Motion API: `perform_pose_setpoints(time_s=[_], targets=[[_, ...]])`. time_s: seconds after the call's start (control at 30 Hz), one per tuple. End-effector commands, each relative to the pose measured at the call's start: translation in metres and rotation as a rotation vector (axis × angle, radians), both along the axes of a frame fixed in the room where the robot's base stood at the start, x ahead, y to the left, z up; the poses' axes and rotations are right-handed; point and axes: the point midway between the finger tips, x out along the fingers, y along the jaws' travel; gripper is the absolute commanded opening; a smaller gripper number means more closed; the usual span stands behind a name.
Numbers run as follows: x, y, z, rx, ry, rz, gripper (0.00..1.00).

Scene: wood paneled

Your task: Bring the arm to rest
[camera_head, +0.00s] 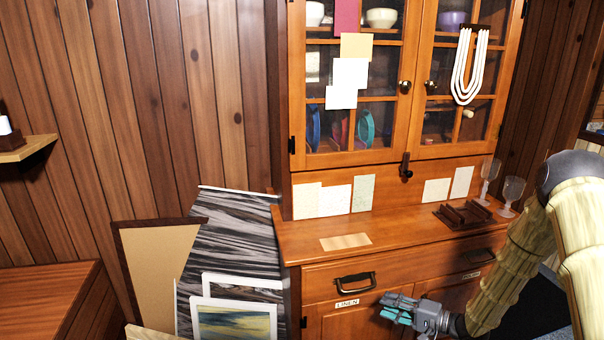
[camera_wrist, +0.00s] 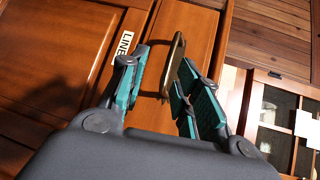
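My gripper (camera_head: 396,309) is low at the right in the head view, in front of the cabinet's lower front. It points left, below and to the right of the dark handle (camera_head: 355,283) of the left drawer. In the wrist view the two teal-padded fingers of my gripper (camera_wrist: 160,92) stand apart with nothing between their pads. The drawer handle (camera_wrist: 174,65) shows beyond the fingertips, and the gripper looks clear of it. My arm, in pale segmented covering, comes down from the right edge of the head view and bends toward the cabinet.
The wooden cabinet (camera_head: 410,262) has closed glass doors above. On its counter stand two glasses (camera_head: 511,190) and a dark wooden rack (camera_head: 464,214). Framed pictures (camera_head: 236,321) and a board (camera_head: 160,270) lean at its left. A wooden chest (camera_head: 40,300) stands farther left.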

Motion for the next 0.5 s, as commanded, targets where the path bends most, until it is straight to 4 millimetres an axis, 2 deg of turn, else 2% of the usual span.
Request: perform_pose_setpoints(time_s=[0.1,0.27,0.37,0.5], targets=[[-0.016,0.026,-0.019,-0.119,-0.002,-0.049,0.32],[-0.051,0.054,-0.054,-0.328,0.016,-0.090,0.32],[-0.081,0.067,-0.075,-0.469,0.045,-0.086,0.32],[-0.136,0.082,-0.102,-0.675,0.104,-0.038,0.32]])
